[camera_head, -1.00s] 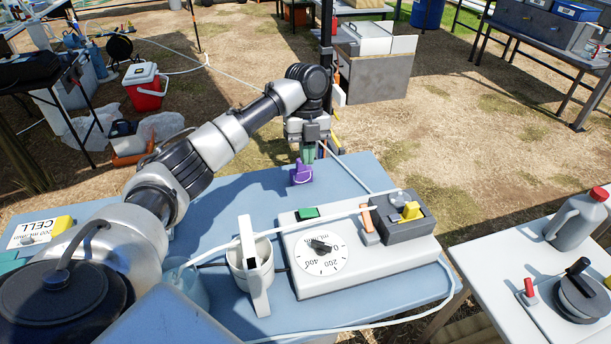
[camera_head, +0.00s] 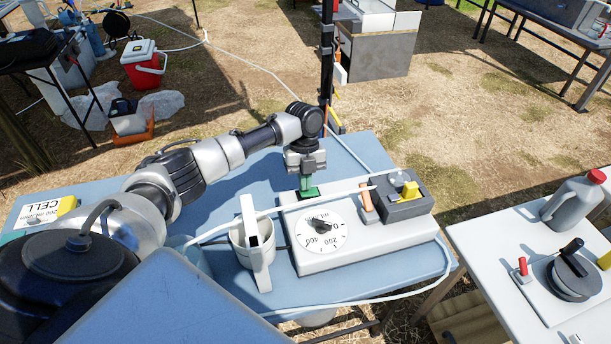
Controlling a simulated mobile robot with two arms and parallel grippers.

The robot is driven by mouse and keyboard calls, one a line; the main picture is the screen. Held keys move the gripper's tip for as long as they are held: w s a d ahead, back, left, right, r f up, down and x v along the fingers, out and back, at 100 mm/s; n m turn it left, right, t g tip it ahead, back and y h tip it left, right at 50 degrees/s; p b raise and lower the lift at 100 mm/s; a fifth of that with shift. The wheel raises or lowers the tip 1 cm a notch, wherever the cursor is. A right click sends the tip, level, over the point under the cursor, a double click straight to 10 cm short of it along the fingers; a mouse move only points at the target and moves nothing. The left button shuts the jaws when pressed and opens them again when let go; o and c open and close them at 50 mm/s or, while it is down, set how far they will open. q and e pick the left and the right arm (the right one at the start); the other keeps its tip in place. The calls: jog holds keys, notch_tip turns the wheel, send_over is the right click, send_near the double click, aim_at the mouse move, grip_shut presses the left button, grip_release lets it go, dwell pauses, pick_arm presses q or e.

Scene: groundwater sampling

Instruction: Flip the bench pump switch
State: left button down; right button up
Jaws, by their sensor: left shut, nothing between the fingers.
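The bench pump (camera_head: 365,240) is a pale flat box on the blue table, with a round white dial (camera_head: 322,229) on its top. A green switch (camera_head: 309,193) sits at the box's back left corner. My left gripper (camera_head: 305,184) points down right at the switch, its fingers shut with nothing between them. The fingertips overlap the switch in the picture; I cannot tell whether they touch it. My right gripper is out of view.
A white cup-like holder (camera_head: 239,245) stands left of the pump. A pale tube (camera_head: 330,193) crosses over the box to a grey block with a yellow part (camera_head: 410,190). An orange piece (camera_head: 368,200) is beside that block. A white table with a grey jug (camera_head: 573,202) stands at right.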

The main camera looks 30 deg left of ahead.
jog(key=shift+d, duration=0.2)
pick_arm(q)
jog(key=shift+s+a+f+t+h, duration=0.15)
jog(key=shift+s+f+t+h, duration=0.1)
jog(key=shift+f+t+h, duration=0.2)
jog(key=shift+s+a+f+t+h, duration=0.1)
jog(key=shift+s+f+t+h, duration=0.05)
jog(key=shift+s+t+h, duration=0.15)
jog(key=shift+w, duration=0.15)
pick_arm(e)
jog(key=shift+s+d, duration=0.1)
pick_arm(q)
jog(key=shift+w+d, duration=0.25)
jog(key=shift+d, duration=0.1)
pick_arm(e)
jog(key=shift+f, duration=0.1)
pick_arm(q)
jog(key=shift+w+d, duration=0.3)
jog(key=shift+w, duration=0.05)
jog(key=shift+r, duration=0.2)
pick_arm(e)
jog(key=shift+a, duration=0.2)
